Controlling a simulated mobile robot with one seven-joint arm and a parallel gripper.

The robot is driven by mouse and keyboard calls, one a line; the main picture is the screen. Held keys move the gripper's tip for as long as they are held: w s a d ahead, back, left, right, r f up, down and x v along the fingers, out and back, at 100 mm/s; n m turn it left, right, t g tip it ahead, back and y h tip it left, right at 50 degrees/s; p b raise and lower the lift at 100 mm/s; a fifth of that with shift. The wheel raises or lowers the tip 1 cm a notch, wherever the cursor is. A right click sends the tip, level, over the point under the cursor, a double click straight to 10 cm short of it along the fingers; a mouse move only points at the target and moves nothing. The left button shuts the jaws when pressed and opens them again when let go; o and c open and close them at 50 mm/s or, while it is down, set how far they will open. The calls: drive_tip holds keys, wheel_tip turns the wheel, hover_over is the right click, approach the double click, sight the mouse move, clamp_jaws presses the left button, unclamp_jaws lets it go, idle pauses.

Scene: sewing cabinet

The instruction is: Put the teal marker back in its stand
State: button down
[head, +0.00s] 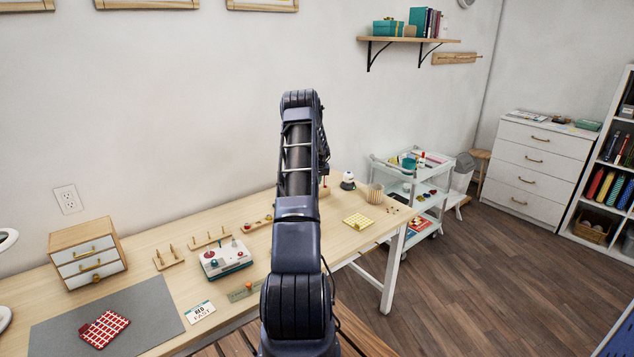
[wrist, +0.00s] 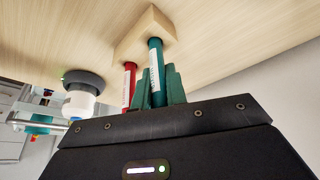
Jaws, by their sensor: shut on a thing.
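The teal marker (wrist: 156,62) is between the two green fingers of my gripper (wrist: 160,88) in the wrist view. The gripper is shut on it. The marker's far end meets the wooden stand (wrist: 150,22) on the table; I cannot tell whether it sits in a hole or only touches or overlaps the block. A red marker (wrist: 128,88) stands in the same block, just left of the teal one. In the head view my arm hides the gripper and the teal marker. A bit of the stand (head: 325,192) shows at the arm's right edge.
A small white-and-dark device (wrist: 80,98) stands left of the stand in the wrist view. In the head view, a woven cup (head: 375,193) and a yellow pad (head: 357,221) are to the right on the table (head: 200,290). A white cart (head: 440,190) stands beyond its right end.

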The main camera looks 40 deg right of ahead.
drive_tip(key=shift+f, duration=0.1)
drive_tip(key=c, duration=1.3)
unclamp_jaws()
drive_tip(key=shift+c, duration=0.2)
drive_tip(key=v, duration=1)
drive_tip(key=shift+r, duration=0.4)
drive_tip(key=shift+s+a, duration=0.1)
